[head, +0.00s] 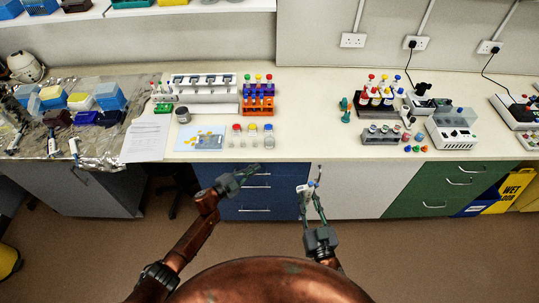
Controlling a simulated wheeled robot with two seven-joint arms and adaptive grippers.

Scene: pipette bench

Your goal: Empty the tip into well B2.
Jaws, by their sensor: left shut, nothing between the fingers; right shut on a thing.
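My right gripper (311,187) is at the front edge of the bench, low in the middle of the head view. It is shut on a slim white and blue object (304,196), which looks like a pipette. Its tip and any liquid in it are too small to tell. My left gripper (246,173) is shut and empty, to the left of it, in front of the blue drawers. No well plate can be made out clearly, so I cannot tell where well B2 is. A pale blue mat (212,147) with small yellow pieces lies on the bench.
The bench middle (308,115) is clear.

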